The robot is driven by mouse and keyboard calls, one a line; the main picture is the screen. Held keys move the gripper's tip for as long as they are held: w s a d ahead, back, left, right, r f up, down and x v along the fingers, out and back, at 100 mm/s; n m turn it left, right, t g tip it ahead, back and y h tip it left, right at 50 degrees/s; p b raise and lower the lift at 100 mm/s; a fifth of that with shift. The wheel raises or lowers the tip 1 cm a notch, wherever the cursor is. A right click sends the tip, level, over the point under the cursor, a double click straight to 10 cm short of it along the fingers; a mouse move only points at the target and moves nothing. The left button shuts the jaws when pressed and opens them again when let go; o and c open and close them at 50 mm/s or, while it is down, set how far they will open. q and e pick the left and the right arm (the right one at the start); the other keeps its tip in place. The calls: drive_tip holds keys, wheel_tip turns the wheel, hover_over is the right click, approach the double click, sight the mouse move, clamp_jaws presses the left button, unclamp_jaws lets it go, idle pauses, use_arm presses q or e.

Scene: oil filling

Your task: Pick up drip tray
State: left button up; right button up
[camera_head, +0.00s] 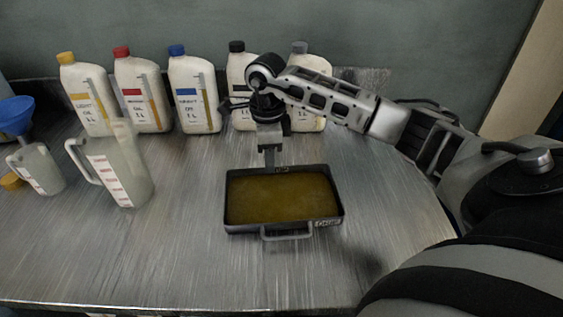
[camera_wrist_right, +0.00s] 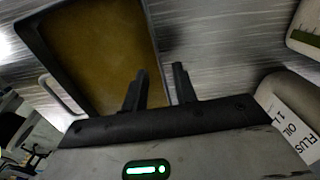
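The drip tray (camera_head: 248,228) is a dark, shallow rectangular pan holding brownish-yellow oil, flat on the metal table. A grey handle (camera_head: 287,236) sticks out from its near side. My right gripper (camera_head: 268,164) points down at the middle of the tray's far edge. In the right wrist view the two fingers (camera_wrist_right: 158,82) are apart, one over the tray's inside and one outside its wall (camera_wrist_right: 153,40). Whether they touch the wall I cannot tell. The far handle is not clearly seen. My left gripper is not in view.
Several oil bottles with coloured caps, such as the blue-capped one (camera_head: 190,92), stand along the back, some just behind my right arm. A measuring jug (camera_head: 122,172), a smaller jug (camera_head: 38,170) and a blue funnel (camera_head: 14,112) are on the left. The table (camera_head: 180,255) in front is clear.

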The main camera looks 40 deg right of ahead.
drive_tip(key=shift+d+f, duration=0.15)
drive_tip(key=shift+f, duration=1.25)
drive_tip(key=shift+s, duration=0.1)
clamp_jaws()
drive_tip(key=shift+r, duration=0.15)
drive_tip(key=shift+r, duration=1.35)
drive_tip(key=shift+s+r, duration=0.15)
drive_tip(key=shift+r, duration=0.2)
drive_tip(key=s+r+b, duration=0.2)
drive_tip(key=s+r, duration=0.7)
drive_tip(key=s, duration=0.4)
drive_tip(key=shift+s+d+r, duration=0.15)
drive_tip(key=shift+s+d, duration=0.1)
